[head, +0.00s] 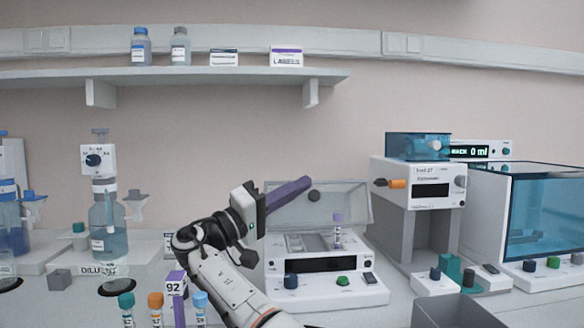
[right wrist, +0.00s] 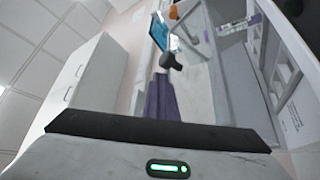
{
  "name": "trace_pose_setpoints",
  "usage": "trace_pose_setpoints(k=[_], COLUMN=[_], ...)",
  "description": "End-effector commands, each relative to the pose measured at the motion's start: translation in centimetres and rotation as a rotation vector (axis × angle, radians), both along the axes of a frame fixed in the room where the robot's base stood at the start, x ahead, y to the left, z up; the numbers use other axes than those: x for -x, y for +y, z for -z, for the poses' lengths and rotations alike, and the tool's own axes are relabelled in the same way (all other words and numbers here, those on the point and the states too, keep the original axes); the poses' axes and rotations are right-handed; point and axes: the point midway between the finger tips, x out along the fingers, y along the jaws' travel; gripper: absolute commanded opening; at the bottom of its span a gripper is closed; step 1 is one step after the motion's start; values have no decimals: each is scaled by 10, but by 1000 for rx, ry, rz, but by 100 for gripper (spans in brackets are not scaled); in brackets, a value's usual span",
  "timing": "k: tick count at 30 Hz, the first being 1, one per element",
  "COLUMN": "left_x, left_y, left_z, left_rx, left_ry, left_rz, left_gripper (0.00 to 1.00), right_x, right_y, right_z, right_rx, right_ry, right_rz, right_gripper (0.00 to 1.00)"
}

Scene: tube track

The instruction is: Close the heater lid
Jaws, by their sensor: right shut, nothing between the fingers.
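The heater (head: 330,291) is a white box with a dark display and knobs, on the bench in the middle of the head view. Its clear lid (head: 345,204) stands raised at the back, tilted up, with a dark round knob (head: 314,196) on it. A purple-capped tube (head: 338,231) stands upright in the heater's top. My right gripper (head: 304,184) is shut and empty, its purple fingers close to the lid knob; I cannot tell whether they touch. In the right wrist view the fingers (right wrist: 160,99) point toward the dark knob (right wrist: 172,62). My left gripper is not in view.
Capped tubes (head: 156,306) and a label marked 92 (head: 174,286) stand at the front left. A white instrument (head: 420,184) and a blue-windowed cabinet (head: 540,215) stand to the right. A grey bin (head: 460,312) is at the front right. A shelf (head: 200,75) hangs above.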

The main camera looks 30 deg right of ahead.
Motion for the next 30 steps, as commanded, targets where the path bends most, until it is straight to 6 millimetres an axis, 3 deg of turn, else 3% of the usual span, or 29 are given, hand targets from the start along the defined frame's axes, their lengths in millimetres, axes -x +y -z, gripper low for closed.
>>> trace_pose_setpoints(k=[1, 12, 26, 30], left_x=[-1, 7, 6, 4], left_y=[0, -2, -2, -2], left_z=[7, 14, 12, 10], left_rx=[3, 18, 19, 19], left_ry=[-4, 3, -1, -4], left_rz=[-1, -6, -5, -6], left_gripper=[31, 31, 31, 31], right_x=[-4, -4, -4, -3], right_y=[3, 3, 3, 3], right_z=[10, 12, 10, -2], right_rx=[7, 50, 53, 53], right_ry=[-10, -97, -103, -107], right_rz=[-8, -11, -9, -9], right_gripper=[0, 0, 0, 0])
